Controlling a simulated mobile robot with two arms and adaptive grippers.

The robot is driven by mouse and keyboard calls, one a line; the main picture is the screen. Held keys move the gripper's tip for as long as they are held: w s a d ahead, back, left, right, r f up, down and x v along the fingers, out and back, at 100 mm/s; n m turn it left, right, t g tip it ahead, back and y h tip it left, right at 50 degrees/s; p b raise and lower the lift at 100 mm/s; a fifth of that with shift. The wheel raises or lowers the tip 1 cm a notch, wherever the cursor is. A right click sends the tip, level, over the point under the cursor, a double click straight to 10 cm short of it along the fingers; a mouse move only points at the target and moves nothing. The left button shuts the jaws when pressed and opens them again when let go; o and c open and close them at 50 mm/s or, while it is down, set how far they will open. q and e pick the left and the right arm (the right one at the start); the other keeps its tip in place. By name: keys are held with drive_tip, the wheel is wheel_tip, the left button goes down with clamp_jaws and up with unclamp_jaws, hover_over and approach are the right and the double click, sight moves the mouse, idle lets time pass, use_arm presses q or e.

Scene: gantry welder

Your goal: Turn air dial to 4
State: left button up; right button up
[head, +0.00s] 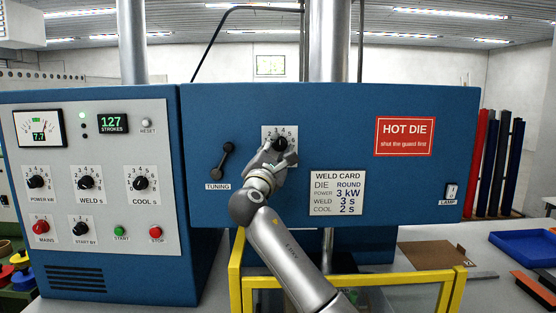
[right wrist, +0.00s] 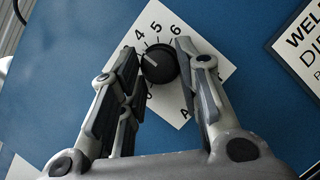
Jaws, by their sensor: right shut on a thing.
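The air dial is a black round knob (right wrist: 158,65) on a white scale plate (right wrist: 205,68), fixed to the blue machine front. My right gripper (right wrist: 156,68) is shut on the knob, one finger on each side. In the right wrist view 4, 5 and 6 show above the knob; the left finger hides lower numbers and the right finger hides part of the label. The knob's white mark points up-left, to the side of the 4; its exact reading is hard to tell. In the head view my right gripper (head: 273,154) covers much of the plate (head: 268,131). My left gripper is out of view.
A tuning lever (head: 223,160) sits left of the dial. A weld card (head: 337,193) is lower right, near a red hot die sign (head: 404,136) and a lamp switch (head: 450,192). A yellow guard frame (head: 236,270) stands below. The control panel (head: 98,235) is at left.

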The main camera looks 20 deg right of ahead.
drive_tip(key=shift+w+a+m+g+h+b, duration=0.1)
drive_tip(key=shift+m+g+h+b, duration=0.45)
drive_tip(key=shift+m, duration=1.05)
drive_tip(key=shift+m+g, duration=0.25)
drive_tip(key=shift+m, duration=0.05)
drive_tip(key=o, duration=1)
drive_tip(key=shift+r, duration=0.1)
drive_tip(key=shift+a, duration=0.1)
drive_tip(key=v, duration=1.2)
